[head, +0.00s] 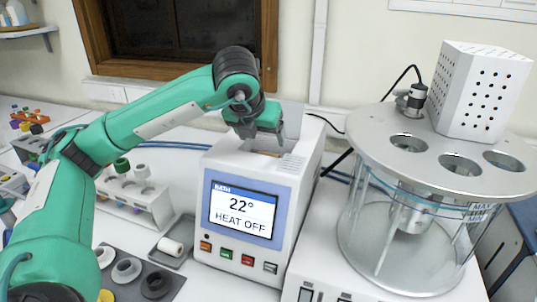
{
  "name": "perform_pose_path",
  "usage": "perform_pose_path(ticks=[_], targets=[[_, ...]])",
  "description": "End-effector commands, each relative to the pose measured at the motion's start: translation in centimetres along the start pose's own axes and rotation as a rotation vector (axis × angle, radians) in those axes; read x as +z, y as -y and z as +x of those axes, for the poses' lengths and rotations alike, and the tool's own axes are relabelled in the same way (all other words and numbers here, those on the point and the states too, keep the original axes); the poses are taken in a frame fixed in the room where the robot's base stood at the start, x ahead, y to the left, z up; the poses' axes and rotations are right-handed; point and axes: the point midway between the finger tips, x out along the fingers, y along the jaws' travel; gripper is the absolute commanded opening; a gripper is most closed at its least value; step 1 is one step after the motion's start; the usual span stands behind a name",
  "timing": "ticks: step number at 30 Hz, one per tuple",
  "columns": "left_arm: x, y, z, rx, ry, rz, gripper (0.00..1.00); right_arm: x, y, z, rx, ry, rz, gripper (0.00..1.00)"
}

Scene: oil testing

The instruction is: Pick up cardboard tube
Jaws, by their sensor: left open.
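My left gripper (265,142) points down over the top of the white bath unit (215,165), with its fingers spread apart. A small tan patch shows low between the fingers at the top of the unit; I cannot tell whether it is a cardboard tube or part of the unit's opening. A short cream roll (172,246) lies on its side in a small dark grey tray (186,232), left of the bath unit. It is the clearest tube-like thing in view, well below and left of the gripper. My right gripper is out of view.
The bath display (241,213) reads 22° and HEAT OFF. A glass bath with a round metal lid (373,127) stands at the right.

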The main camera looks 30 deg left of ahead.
Motion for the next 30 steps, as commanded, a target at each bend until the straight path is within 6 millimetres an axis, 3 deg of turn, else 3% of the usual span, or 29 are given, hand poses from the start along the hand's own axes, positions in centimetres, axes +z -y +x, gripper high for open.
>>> perform_pose_path(ticks=[9,13,18,26,30], targets=[[-0.3,0.0,2.6,0.002,-0.002,0.001,0.78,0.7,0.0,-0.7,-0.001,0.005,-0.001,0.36],[-0.9,0.2,4.5,0.002,-0.004,0.002,0.78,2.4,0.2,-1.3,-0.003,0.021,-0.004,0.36],[-1.0,0.2,6.5,0.001,-0.002,0.0,0.78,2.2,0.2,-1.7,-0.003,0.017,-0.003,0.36],[-1.0,0.2,6.9,-0.001,0.001,0.001,0.78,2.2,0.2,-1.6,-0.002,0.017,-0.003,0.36],[-1.0,0.2,6.9,-0.001,0.001,0.001,0.53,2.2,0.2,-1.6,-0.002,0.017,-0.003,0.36]])
